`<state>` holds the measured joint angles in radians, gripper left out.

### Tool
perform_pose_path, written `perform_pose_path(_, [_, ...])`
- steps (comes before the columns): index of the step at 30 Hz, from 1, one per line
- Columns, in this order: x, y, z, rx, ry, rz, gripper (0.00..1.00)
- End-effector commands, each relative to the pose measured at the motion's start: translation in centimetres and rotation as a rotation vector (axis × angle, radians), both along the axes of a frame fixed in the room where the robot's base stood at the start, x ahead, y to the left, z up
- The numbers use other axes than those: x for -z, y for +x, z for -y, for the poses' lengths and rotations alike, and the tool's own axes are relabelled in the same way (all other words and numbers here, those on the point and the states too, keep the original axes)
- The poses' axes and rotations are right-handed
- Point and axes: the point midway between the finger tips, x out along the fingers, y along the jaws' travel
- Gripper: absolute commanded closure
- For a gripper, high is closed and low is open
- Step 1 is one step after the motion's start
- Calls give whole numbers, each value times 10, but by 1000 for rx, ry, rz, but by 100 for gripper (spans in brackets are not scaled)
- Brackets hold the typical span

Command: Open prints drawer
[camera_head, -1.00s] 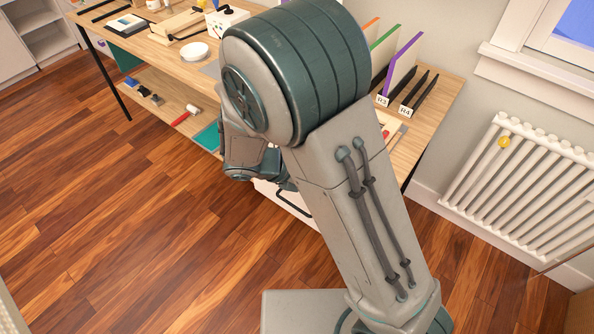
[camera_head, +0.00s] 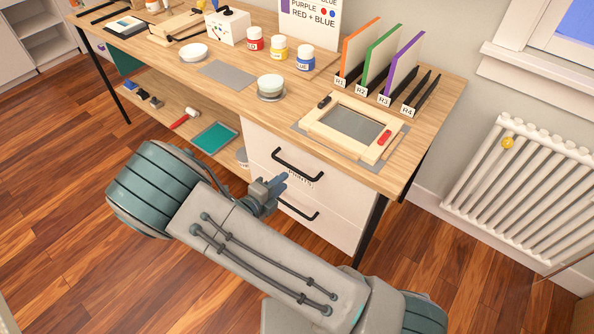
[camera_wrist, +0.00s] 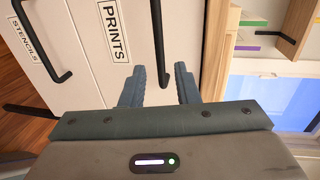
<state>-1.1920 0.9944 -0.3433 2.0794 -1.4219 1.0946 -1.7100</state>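The prints drawer (camera_head: 335,192) is the upper white drawer under the bench's right end, and it looks shut. Its black bar handle (camera_head: 297,164) shows in the head view, with the PRINTS label below it partly covered by my gripper. In the wrist view, turned sideways, the PRINTS label (camera_wrist: 117,30) and the handle (camera_wrist: 157,35) are clear. My gripper (camera_head: 283,182) is open and empty, just in front of the drawer, near the handle's lower left. In the wrist view, the handle's near end lies between the two fingers' lines; I see no contact.
The stencils drawer, with its own black handle (camera_wrist: 42,50), sits below and looks shut. A wooden frame (camera_head: 313,125) lies on the bench above, beside paint jars and upright panels. A low shelf with a teal tray (camera_head: 214,137) is left of the drawers. A radiator (camera_head: 515,185) stands right.

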Motion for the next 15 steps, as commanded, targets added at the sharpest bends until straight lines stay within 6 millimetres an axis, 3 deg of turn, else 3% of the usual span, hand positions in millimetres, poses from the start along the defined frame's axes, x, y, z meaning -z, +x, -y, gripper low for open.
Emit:
perform_pose_path(9, [13, 47, 38, 3, 1, 1, 72])
perform_pose_path(15, [16, 60, 48, 2, 1, 1, 72])
